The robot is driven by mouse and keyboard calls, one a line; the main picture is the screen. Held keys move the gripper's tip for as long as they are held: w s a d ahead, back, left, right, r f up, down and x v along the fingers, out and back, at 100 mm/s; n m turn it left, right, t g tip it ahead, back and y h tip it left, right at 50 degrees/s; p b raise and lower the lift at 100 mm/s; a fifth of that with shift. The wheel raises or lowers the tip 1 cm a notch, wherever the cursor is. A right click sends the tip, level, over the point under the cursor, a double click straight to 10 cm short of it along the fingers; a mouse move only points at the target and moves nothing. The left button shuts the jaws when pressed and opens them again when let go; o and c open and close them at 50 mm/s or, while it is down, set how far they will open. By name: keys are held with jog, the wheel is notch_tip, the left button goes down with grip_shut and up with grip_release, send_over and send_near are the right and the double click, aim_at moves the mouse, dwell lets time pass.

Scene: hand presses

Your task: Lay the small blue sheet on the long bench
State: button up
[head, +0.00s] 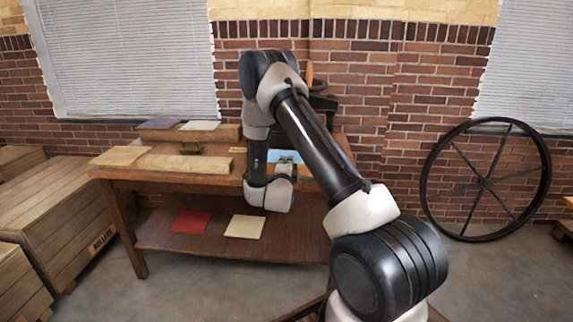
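The wooden bench (225,182) stands against the brick wall, with a top and a lower shelf. A small light-blue patch (286,156) shows on the bench top just behind my wrist (270,195); it may be the small blue sheet, but my arm covers part of it. My gripper is mostly hidden by my wrist at the bench's front edge. I cannot see its fingertips or whether it holds anything.
A red sheet (191,222) and a cream sheet (244,226) lie on the lower shelf. A grey-purple sheet (157,124) and a pale sheet (199,125) lie on a raised board at the back left. Crates (60,215) stand left; a spoked wheel (486,183) leans right.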

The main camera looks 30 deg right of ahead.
aim_at(287, 156)
grip_shut()
notch_tip(287, 156, up, 3)
dwell(0.6)
jog(key=r+v, duration=0.3)
jog(key=v, duration=1.9)
dwell(0.4)
dwell(0.4)
